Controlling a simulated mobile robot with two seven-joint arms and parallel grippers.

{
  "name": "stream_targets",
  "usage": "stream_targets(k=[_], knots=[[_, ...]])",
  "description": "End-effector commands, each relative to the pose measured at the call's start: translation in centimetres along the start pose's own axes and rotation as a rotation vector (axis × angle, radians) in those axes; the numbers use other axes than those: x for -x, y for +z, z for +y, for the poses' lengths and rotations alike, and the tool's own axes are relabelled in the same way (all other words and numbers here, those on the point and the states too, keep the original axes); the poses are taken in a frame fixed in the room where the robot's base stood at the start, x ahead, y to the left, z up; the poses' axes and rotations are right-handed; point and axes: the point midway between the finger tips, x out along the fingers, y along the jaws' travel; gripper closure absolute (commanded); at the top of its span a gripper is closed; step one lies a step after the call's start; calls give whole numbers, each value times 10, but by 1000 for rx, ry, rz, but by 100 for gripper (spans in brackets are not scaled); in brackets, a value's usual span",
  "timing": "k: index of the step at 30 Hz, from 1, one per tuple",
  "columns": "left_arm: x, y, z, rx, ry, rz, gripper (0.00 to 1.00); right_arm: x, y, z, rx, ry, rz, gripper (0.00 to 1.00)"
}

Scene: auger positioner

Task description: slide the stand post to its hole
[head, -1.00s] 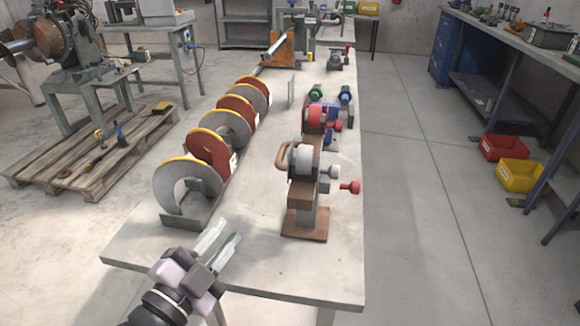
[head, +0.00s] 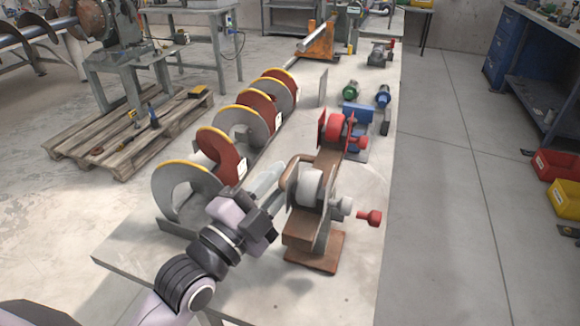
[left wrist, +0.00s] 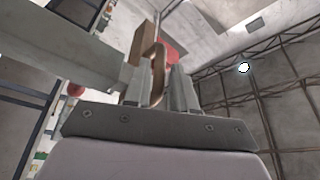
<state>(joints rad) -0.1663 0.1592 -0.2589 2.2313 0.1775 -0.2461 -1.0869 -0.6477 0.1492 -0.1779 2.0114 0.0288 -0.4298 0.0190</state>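The stand (head: 313,252) has a brown base, a short grey upright and a brown block, and stands near the table's front. I cannot tell which part is the stand post, and no hole is clear. My left gripper (head: 266,182) is just left of the handle. In the left wrist view the handle (left wrist: 158,75) shows between its two fingers, which look apart; contact is unclear. My right gripper is out of view.
A row of grey and red auger discs (head: 183,190) with yellow edges stands left of my left gripper. A red roller unit (head: 335,128) is close behind the stand. Green and blue parts (head: 383,95) lie farther back. The front right of the table (head: 352,290) is clear.

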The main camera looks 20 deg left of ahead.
Motion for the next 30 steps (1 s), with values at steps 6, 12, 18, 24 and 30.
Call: stream_targets(k=[6, 12, 18, 24, 30], knots=[[-24, 0, 0, 1, -1, 1, 75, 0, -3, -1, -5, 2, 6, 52], [-32, 0, 0, 1, 2, 0, 75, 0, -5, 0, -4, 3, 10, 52], [-32, 0, 0, 0, 2, 0, 75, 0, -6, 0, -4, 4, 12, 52], [-32, 0, 0, 0, 1, 0, 100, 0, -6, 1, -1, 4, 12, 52], [-33, -4, -6, 0, 1, 0, 100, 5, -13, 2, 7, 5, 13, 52]])
